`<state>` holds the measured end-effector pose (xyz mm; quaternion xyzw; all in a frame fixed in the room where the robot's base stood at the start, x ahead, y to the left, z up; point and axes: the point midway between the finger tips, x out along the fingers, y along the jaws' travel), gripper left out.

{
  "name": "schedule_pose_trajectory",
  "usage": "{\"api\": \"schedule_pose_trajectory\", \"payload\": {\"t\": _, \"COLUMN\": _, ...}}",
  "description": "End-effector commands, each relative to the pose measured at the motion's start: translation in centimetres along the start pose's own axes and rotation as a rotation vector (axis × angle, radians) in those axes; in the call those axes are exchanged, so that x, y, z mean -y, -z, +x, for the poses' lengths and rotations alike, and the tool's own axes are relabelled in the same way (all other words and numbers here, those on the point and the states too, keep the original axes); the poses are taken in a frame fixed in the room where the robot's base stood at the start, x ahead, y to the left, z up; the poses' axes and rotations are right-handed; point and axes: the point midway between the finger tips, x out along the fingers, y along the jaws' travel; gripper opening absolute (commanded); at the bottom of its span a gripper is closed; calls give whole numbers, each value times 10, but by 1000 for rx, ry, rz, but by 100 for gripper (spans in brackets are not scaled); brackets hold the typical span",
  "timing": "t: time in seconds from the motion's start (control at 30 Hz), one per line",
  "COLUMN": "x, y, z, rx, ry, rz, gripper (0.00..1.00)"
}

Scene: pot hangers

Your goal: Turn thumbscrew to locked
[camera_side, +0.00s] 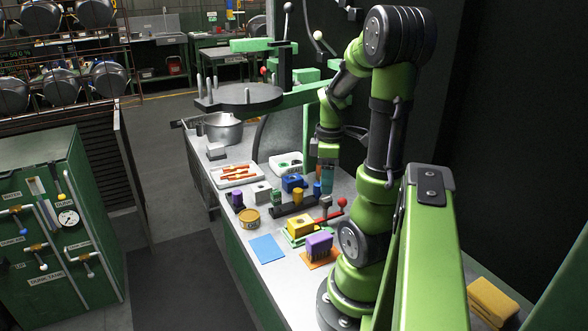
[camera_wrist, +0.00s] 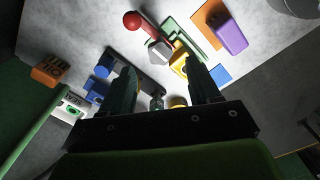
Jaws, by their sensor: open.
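My gripper (camera_side: 327,182) points down over the right part of the bench, and its two dark fingers (camera_wrist: 165,88) are apart in the wrist view. A small dark grey knob-like piece (camera_wrist: 156,102) shows in the gap between the fingers; it may be the thumbscrew, but its marking and turn position are too small to read. The fingers do not visibly grip it. A dark bar fixture (camera_side: 290,207) with upright posts lies below and left of the gripper. A red-ball lever (camera_side: 342,202) is beside it; its ball also shows in the wrist view (camera_wrist: 131,20).
Near the gripper are a blue block (camera_side: 292,182), a yellow block (camera_side: 299,228) on a green plate and a purple block (camera_side: 319,244) on an orange mat. A blue mat (camera_side: 267,248) lies bare.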

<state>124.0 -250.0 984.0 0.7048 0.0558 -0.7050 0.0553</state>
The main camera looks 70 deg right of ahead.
Motion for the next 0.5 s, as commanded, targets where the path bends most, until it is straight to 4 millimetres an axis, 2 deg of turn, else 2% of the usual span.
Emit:
{"api": "schedule_pose_trajectory", "payload": {"t": 0.03, "x": 0, "y": 0, "z": 12, "rx": 3, "ry": 6, "rz": 1, "gripper": 62}}
{"api": "schedule_pose_trajectory", "payload": {"t": 0.2, "x": 0, "y": 0, "z": 38, "rx": 1, "ry": 4, "rz": 1, "gripper": 62}}
{"api": "schedule_pose_trajectory", "payload": {"t": 0.33, "x": 0, "y": 0, "z": 48, "rx": 0, "ry": 2, "rz": 1, "gripper": 62}}
{"api": "schedule_pose_trajectory", "payload": {"t": 0.5, "x": 0, "y": 0, "z": 53, "rx": -1, "ry": -1, "rz": 1, "gripper": 62}}
